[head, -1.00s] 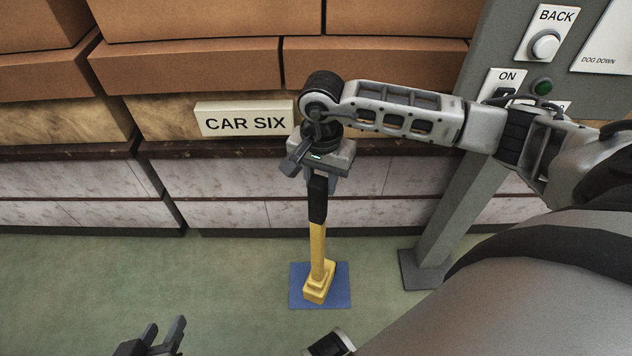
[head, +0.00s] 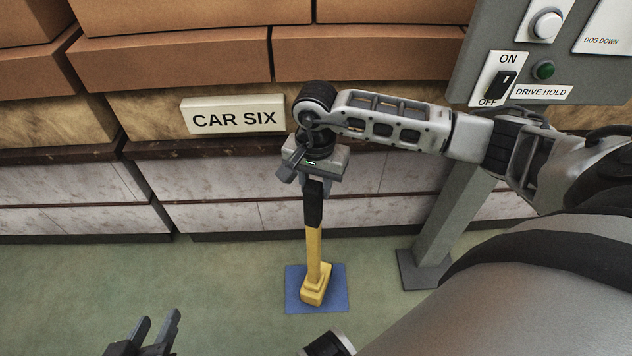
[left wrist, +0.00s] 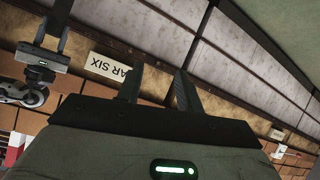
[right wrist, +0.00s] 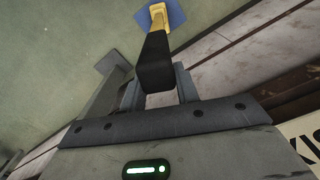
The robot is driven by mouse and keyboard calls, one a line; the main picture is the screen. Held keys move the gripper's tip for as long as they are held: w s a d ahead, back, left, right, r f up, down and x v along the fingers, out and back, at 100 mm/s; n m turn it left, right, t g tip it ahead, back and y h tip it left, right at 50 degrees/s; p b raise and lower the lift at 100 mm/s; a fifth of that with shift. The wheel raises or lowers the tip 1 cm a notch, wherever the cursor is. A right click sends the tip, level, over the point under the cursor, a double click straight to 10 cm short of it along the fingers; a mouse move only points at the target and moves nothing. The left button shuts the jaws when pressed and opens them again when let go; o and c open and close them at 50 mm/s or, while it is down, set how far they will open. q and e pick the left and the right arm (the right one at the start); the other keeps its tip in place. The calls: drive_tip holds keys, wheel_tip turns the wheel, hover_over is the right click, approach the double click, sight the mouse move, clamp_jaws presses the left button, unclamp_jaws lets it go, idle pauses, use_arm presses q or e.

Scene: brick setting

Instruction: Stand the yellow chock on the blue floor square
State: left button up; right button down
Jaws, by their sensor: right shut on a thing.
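The yellow chock (head: 316,285) is upright with a tall handle whose upper part is black. Its foot is over the blue floor square (head: 337,301), within the square's outline; I cannot tell for sure whether it touches. My right gripper (head: 315,180) is shut on the black top of the handle. In the right wrist view the black grip (right wrist: 155,62) is between the fingers, with the chock's yellow foot (right wrist: 158,18) against the blue square (right wrist: 177,16) beyond. My left gripper (head: 155,335) is open and empty at the bottom left; its fingers (left wrist: 159,88) stand apart in the left wrist view.
A wall with marble panels and brown blocks stands behind, with a CAR SIX sign (head: 233,116). A grey post (head: 440,220) carries a control panel (head: 490,65) with a switch and green lamp at right. Green floor (head: 100,285) left of the square is clear.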

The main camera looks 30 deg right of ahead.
drive_tip(key=c, duration=1)
unclamp_jaws()
drive_tip(key=shift+c, duration=0.2)
